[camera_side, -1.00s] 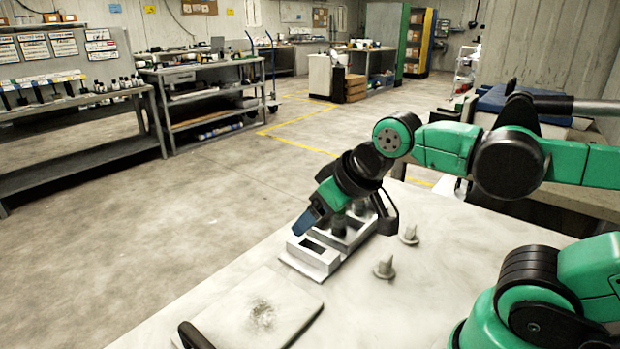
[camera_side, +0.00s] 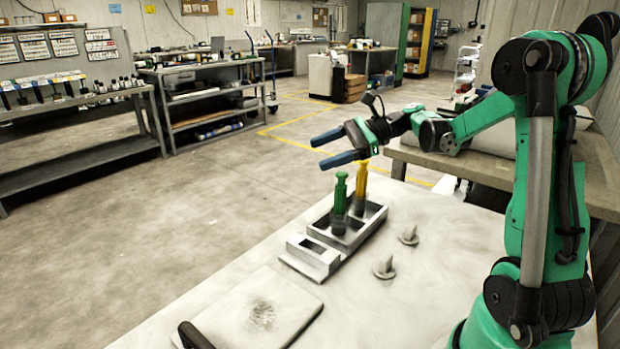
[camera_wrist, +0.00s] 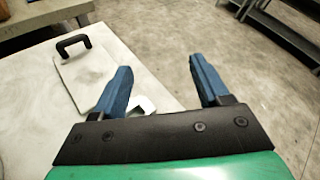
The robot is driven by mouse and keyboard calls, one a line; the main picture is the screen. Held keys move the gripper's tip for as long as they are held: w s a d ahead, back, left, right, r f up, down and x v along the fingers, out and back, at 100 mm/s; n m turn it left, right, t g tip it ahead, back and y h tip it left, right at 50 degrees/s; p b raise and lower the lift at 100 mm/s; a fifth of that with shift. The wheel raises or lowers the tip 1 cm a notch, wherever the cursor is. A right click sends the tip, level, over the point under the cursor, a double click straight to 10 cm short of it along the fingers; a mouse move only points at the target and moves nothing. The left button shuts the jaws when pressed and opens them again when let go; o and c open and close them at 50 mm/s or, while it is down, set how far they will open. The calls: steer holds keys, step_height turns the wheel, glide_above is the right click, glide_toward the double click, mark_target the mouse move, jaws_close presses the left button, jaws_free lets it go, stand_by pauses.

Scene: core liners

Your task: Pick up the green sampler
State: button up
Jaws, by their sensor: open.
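The green sampler (camera_side: 340,192) stands upright in a grey rack (camera_side: 372,228) on the white table. A yellow sampler (camera_side: 361,186) stands upright beside it in the same rack, to its right. My gripper (camera_side: 322,150) is open and empty, its blue fingers pointing left, above the green sampler and apart from it. The blue fingers also show spread apart in the wrist view (camera_wrist: 163,88), with nothing between them. The samplers are not visible in the wrist view.
A small grey block with a slot (camera_side: 312,258) sits at the rack's front left. Two small cone-shaped pieces (camera_side: 384,267) stand to the right. A flat board with a black handle (camera_side: 262,308) lies at the front.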

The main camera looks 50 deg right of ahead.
mark_target(340, 209)
steer(key=s+d+m+t+y, duration=0.2)
steer(key=s+d+m+t, duration=0.15)
steer(key=d, duration=0.25)
step_height(340, 209, down, 9)
steer(key=shift+m, duration=0.25)
steer(key=shift+d+f+x, duration=0.1)
steer(key=shift+f+x, duration=0.05)
steer(key=shift+x, duration=1.15)
steer(key=shift+d+f+x, duration=0.1)
steer(key=shift+x, duration=1.2)
steer(key=shift+w, duration=0.2)
steer(key=shift+c, duration=0.2)
jaws_close()
